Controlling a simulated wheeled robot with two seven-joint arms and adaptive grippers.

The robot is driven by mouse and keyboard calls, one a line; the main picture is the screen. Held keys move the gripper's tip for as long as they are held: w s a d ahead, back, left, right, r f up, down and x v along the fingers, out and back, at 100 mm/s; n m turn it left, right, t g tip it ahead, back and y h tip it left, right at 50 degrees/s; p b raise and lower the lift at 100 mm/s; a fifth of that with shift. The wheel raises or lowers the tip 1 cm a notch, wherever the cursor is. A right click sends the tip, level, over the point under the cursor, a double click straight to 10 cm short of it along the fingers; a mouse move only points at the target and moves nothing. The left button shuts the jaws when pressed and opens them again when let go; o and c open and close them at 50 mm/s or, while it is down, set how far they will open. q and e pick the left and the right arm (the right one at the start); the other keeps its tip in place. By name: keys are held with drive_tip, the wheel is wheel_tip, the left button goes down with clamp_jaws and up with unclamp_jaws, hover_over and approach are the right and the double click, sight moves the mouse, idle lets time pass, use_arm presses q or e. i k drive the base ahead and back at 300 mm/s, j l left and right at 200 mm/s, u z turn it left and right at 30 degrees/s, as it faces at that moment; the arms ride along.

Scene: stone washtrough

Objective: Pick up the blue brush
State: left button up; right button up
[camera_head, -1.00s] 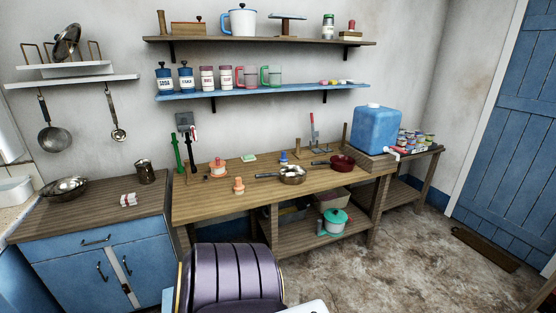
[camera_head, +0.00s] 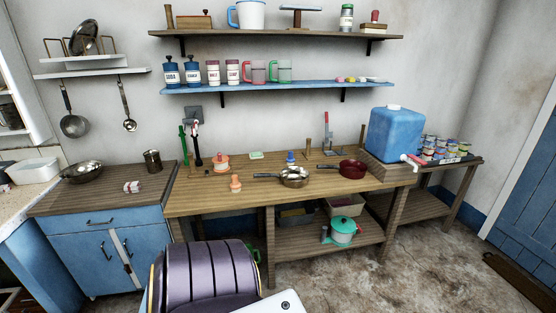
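A small upright blue object (camera_head: 290,158) stands toward the back of the wooden worktable, just behind a metal pan (camera_head: 293,177). It is the likeliest blue brush, but it is too small to make out bristles. It stands upright and free on the table (camera_head: 205,204). Neither of my grippers shows in the head view, so nothing is seen touching it.
An orange pot-like item (camera_head: 221,162), a smaller orange item (camera_head: 236,184) and a red pan (camera_head: 353,169) share the table. A blue water container (camera_head: 396,134) stands at the right. A purple ribbed object (camera_head: 205,272) fills the lower foreground. Floor is open at lower right.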

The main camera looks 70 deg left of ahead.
sight(290, 161)
drive_tip(key=i+u, duration=0.25)
drive_tip(key=u, duration=0.15)
drive_tip(key=i+l+u, duration=0.2)
drive_tip(key=u, duration=0.2)
drive_tip(key=i+u, duration=0.1)
drive_tip(key=u, duration=0.3)
drive_tip(key=i+l+u, duration=0.1)
drive_tip(key=u, duration=0.35)
drive_tip(key=i+l+u, duration=0.1)
drive_tip(key=u, duration=0.3)
drive_tip(key=l+u, duration=0.4)
drive_tip(key=i+j, duration=0.05)
drive_tip(key=j, duration=0.05)
